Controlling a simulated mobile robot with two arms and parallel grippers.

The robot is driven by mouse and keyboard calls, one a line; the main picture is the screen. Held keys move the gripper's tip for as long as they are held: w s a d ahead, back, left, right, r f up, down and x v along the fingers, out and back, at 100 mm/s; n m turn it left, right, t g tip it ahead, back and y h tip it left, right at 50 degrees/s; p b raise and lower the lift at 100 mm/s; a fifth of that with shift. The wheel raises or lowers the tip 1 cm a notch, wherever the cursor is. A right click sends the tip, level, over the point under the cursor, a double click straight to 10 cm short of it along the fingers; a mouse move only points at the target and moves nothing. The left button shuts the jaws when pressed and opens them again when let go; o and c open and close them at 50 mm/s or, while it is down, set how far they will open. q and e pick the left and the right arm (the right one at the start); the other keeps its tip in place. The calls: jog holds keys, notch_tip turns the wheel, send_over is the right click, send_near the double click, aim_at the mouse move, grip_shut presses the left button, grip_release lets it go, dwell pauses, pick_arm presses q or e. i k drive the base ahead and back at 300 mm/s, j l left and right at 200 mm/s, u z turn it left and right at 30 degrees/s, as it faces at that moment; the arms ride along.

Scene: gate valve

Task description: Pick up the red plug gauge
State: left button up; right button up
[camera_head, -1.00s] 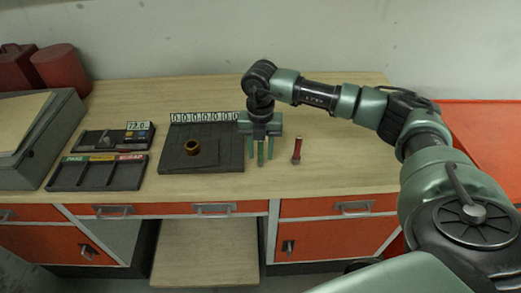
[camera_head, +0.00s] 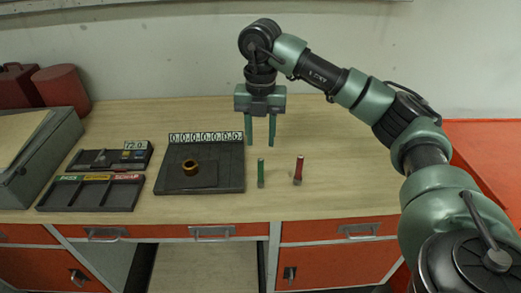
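The red plug gauge (camera_head: 299,170) stands upright on the wooden bench, right of a green plug gauge (camera_head: 261,173) that also stands upright. My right gripper (camera_head: 261,144) points down above the bench, with its two green fingers apart and nothing between them. It appears above and behind the green gauge, up and to the left of the red one. My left gripper is not in view.
A dark plate (camera_head: 226,179) with a brass ring (camera_head: 190,167) and a row of number tiles lies left of the gauges. A labelled tray (camera_head: 90,194) and a small display unit (camera_head: 110,158) are further left. The bench right of the red gauge is clear.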

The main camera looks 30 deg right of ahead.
aim_at(297, 178)
jog(key=z, duration=1.4)
